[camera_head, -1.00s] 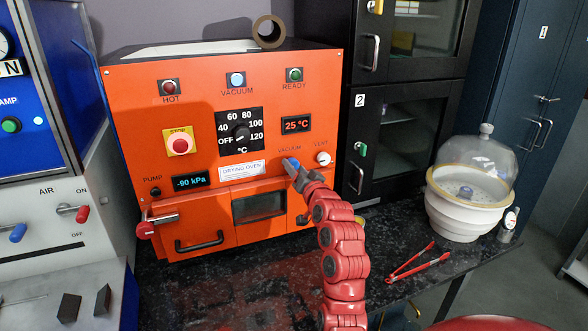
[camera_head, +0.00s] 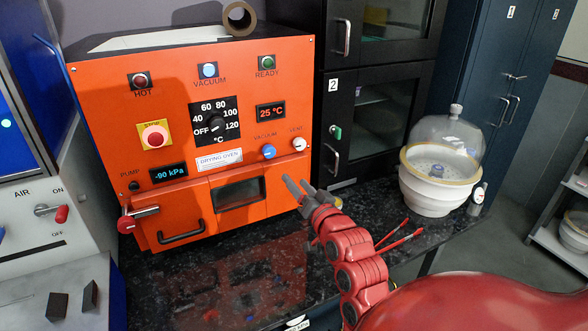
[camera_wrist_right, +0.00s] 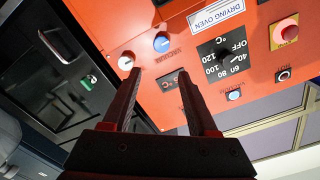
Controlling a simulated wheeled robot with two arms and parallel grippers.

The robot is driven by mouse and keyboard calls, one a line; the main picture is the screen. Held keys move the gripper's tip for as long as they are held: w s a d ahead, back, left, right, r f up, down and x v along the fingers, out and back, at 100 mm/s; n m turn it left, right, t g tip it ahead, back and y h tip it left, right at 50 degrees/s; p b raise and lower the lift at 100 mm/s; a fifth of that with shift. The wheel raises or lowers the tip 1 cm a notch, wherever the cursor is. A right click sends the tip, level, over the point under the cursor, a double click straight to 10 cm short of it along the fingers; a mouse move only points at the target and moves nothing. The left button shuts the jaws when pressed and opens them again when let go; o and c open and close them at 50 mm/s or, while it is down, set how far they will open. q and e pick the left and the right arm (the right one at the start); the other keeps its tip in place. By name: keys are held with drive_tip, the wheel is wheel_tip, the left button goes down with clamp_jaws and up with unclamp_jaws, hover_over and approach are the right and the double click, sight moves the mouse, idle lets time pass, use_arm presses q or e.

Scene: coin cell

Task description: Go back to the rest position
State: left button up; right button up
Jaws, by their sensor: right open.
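My right gripper (camera_head: 297,186) is in front of the lower right part of the orange drying oven (camera_head: 100,110), apart from its knobs. In the right wrist view its two fingers (camera_wrist_right: 158,88) are spread, with nothing between them. The oven display reads -90 kPa and the other reads 25 °C. My left gripper is in no view.
A black cabinet (camera_head: 333,110) stands right of the oven. A glass-domed white desiccator (camera_head: 440,190) and red tongs (camera_head: 400,238) are on the dark speckled bench (camera_head: 210,285). A panel with an air lever (camera_head: 50,210) is at the left. The bench before the oven is clear.

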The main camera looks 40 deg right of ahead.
drive_tip(key=shift+s+a+f+p, duration=0.15)
drive_tip(key=shift+s+a+p, duration=0.05)
drive_tip(key=shift+a+p, duration=0.1)
idle(0.5)
